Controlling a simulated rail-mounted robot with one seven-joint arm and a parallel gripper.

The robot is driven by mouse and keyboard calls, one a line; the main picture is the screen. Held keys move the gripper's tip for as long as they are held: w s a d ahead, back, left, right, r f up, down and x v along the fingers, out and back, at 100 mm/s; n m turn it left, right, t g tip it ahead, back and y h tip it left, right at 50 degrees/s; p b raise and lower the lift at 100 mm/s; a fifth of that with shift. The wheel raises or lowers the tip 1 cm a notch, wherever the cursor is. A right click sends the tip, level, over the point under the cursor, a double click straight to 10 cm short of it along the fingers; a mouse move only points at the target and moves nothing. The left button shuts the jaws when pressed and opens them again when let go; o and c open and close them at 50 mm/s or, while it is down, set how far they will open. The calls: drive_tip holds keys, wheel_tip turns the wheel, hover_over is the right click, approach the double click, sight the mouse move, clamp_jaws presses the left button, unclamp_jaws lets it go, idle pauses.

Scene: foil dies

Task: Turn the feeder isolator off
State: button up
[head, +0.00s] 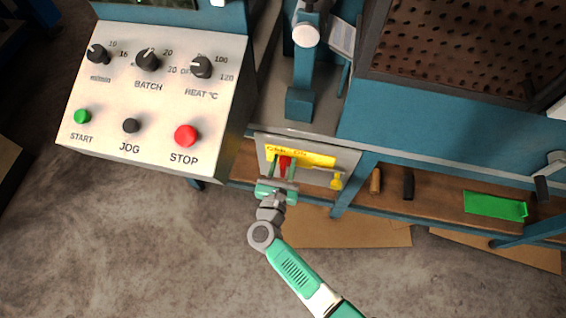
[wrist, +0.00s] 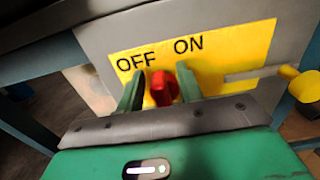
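The isolator's red handle (head: 285,162) sits on a yellow label plate (head: 318,160) on a grey panel below the machine's front edge. In the wrist view the plate (wrist: 232,60) reads OFF at left and ON at right, and the red handle (wrist: 162,88) stands below and between the two words. My gripper (head: 283,169) is at the panel. In the wrist view its green fingers (wrist: 160,86) stand apart on either side of the handle, the right one very close to it. I cannot tell whether either finger touches it. The handle's base is partly hidden.
A yellow knob (head: 336,181) sticks out to the right of the plate; it shows in the wrist view (wrist: 302,86). A sloped control box (head: 155,105) with dials and buttons stands at left. A wooden shelf (head: 445,190) with handles and a green tray (head: 495,206) lies right.

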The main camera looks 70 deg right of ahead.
drive_tip(key=shift+c, duration=0.3)
clamp_jaws()
drive_tip(key=shift+w, duration=0.1)
drive_tip(key=n, duration=0.2)
drive_tip(key=n+p, duration=0.1)
drive_tip(key=shift+w+a+n, duration=0.1)
drive_tip(key=shift+w+n, duration=0.3)
drive_tip(key=n, duration=0.1)
drive_tip(key=n+p, duration=0.1)
drive_tip(key=n, duration=0.1)
drive_tip(key=shift+w+f+n, duration=0.2)
drive_tip(key=shift+w+n, duration=0.1)
drive_tip(key=shift+w, duration=0.1)
drive_tip(key=shift+w+a+f+n+p, duration=0.1)
drive_tip(key=shift+w+f+n+p, duration=0.2)
drive_tip(key=shift+n, duration=1.45)
drive_tip(key=shift+w+d+f+n+p, duration=0.1)
drive_tip(key=shift+f+n+p, duration=0.25)
drive_tip(key=shift+n, duration=1.45)
drive_tip(key=shift+w+a+f+n+p, duration=0.15)
drive_tip(key=shift+f+n, duration=0.35)
drive_tip(key=shift+n, duration=1.25)
